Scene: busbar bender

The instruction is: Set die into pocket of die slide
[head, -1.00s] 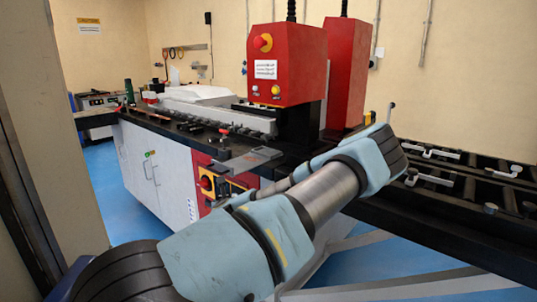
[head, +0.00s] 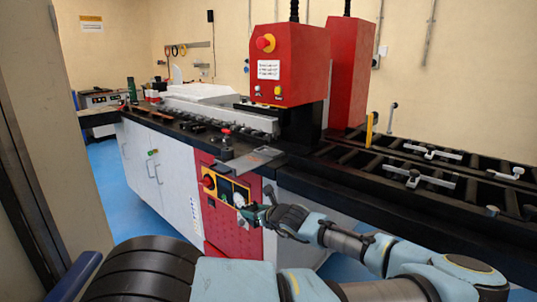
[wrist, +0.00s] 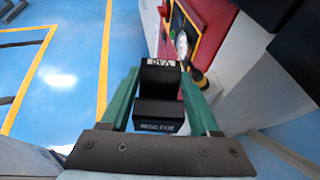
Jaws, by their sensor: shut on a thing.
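My gripper (head: 252,212) is in front of the machine's red control panel, below the tabletop edge. In the wrist view, my gripper (wrist: 160,78) has its two green fingers shut on a black, stepped die (wrist: 160,107) with pale lettered labels. The die hangs clear over the floor, apart from the machine. In the head view the die is too small and covered to make out. A grey plate (head: 252,159) on the bench in front of the red press head may be the die slide; its pocket cannot be made out.
The red control panel (head: 216,190) with its knobs is close by my gripper. The red press head (head: 288,65) stands over the bench. A black rail frame with clamps (head: 430,152) extends right. A red-topped knob (head: 226,133) stands beside the grey plate. Blue floor is open at left.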

